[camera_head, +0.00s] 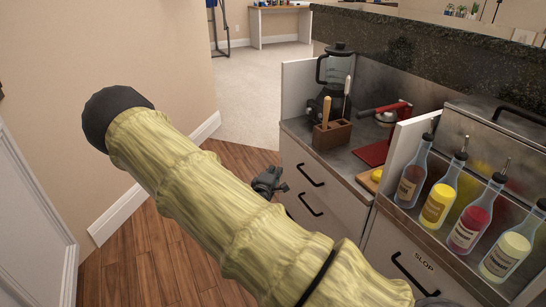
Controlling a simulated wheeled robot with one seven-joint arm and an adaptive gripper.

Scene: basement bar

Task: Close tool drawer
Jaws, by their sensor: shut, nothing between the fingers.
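A white cabinet front (338,192) with two dark-handled drawers stands under the steel counter right of the middle; its upper handle (311,174) and lower handle (311,204) both show. I cannot tell which one is the tool drawer, and no clear gap shows at either front. My gripper (275,187) is shut and empty, low over the wooden floor, just left of the cabinet's edge. It looks apart from the handles. My sleeved arm hides the lower cabinet and much of the floor.
Several sauce bottles stand in a rack at right, above a front marked SLOP (414,267). A wall bounds the left; wooden floor (160,240) is clear.

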